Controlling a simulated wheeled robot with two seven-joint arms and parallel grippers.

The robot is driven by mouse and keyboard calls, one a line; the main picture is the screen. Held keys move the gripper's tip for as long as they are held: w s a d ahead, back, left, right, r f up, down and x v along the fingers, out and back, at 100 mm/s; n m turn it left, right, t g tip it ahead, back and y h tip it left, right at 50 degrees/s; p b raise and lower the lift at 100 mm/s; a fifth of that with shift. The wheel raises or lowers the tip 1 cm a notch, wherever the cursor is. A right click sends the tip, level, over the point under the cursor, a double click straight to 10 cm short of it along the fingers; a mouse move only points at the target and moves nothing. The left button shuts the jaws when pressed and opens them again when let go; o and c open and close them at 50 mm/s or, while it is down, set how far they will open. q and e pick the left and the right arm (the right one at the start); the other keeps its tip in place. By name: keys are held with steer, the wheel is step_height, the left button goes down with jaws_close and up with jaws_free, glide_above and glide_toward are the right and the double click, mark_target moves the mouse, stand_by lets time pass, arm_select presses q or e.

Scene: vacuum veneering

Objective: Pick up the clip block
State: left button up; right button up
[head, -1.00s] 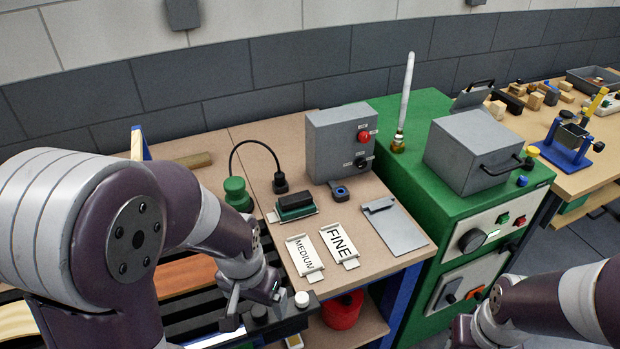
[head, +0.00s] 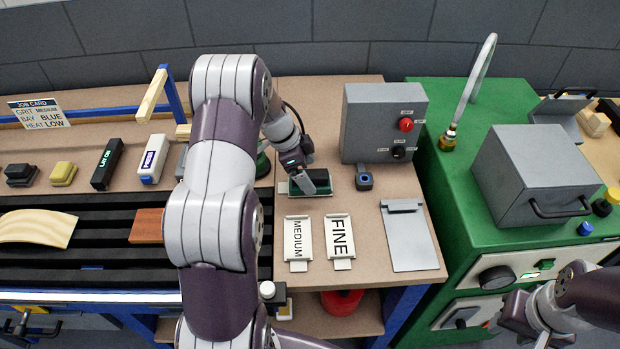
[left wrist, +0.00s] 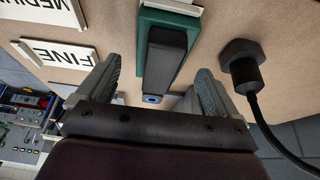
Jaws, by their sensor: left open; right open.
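The clip block, which I take to be the green block with a black grip bar (head: 317,181), lies on the wooden bench top behind the MEDIUM and FINE cards. In the left wrist view its green base and black bar (left wrist: 170,55) lie between the two fingers, with gaps on both sides. My left gripper (head: 308,183) is open above the block and partly hides it in the head view. In the left wrist view the open left gripper (left wrist: 152,82) holds nothing. My right gripper (head: 518,315) is open at the lower right, far from the block.
The MEDIUM card (head: 298,240) and FINE card (head: 340,238) lie in front. A black plug (left wrist: 242,65) with a cable stands beside the block. A grey control box (head: 378,120) stands behind right. A grey clipboard-like plate (head: 408,240) lies to the right. The green machine (head: 440,180) stands farther right.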

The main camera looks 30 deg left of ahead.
mark_target(310, 174)
arm_select(q)
steer(key=x, duration=0.3)
steer(key=shift+d+r, duration=0.15)
steer(key=shift+w+f, duration=0.1)
steer(key=shift+f, duration=0.25)
steer(key=c, duration=1.3)
steer(key=shift+o, duration=0.2)
arm_select(e)
steer(key=shift+r, duration=0.6)
